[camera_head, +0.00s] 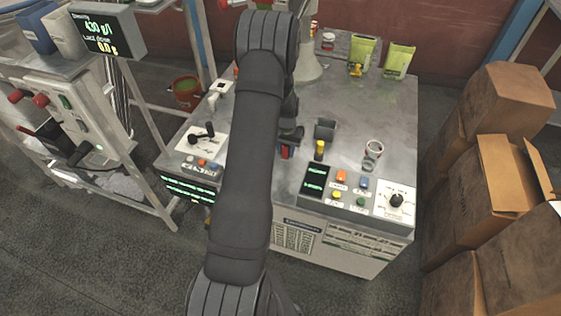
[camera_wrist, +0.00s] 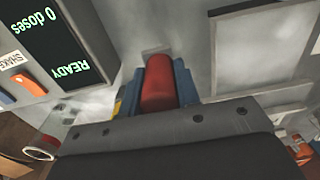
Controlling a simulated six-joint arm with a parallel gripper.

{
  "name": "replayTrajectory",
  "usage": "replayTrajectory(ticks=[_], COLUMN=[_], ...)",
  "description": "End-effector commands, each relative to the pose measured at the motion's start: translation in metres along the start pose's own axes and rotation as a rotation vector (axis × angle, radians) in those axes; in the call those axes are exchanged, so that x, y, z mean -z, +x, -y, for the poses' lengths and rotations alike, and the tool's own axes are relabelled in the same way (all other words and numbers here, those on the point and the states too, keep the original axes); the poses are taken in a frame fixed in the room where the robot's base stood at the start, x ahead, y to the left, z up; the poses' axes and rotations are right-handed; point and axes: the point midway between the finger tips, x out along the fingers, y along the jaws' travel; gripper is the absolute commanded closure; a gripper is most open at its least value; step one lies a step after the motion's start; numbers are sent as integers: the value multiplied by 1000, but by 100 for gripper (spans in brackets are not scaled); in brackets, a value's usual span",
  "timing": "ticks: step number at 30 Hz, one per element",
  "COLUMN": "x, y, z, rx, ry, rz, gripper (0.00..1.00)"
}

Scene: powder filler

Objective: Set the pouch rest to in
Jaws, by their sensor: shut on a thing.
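My gripper (camera_wrist: 158,95) is shut on a red handle (camera_wrist: 158,80), with a blue-grey finger on each side of it. In the head view the red handle (camera_head: 285,153) shows just below my gripper (camera_head: 290,138) on the metal worktop, partly hidden by my arm. I cannot tell from its look whether it belongs to the pouch rest. No part is labelled as the pouch rest in these views.
A display and coloured buttons (camera_head: 340,177) sit at the worktop's front, with a dial (camera_head: 396,200) to the right. A clear cup (camera_head: 373,150) stands behind them. Green pouches (camera_head: 398,60) stand at the back. A lever panel (camera_head: 202,138) lies left of my arm. Cartons (camera_head: 505,180) stack at right.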

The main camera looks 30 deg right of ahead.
Motion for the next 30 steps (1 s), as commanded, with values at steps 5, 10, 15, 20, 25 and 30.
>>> replayTrajectory(ticks=[5, 10, 15, 20, 25, 30], x=[50, 86, 112, 129, 137, 140], y=[1, 1, 1, 0, 0, -1], z=[0, 0, 0, 0, 0, 0], rx=[1, 1, 0, 0, 0, 0], ry=[0, 0, 0, 0, -1, -1], rz=[-4, -4, -2, -3, -1, -6], gripper=[100, 100, 100, 100, 100, 100])
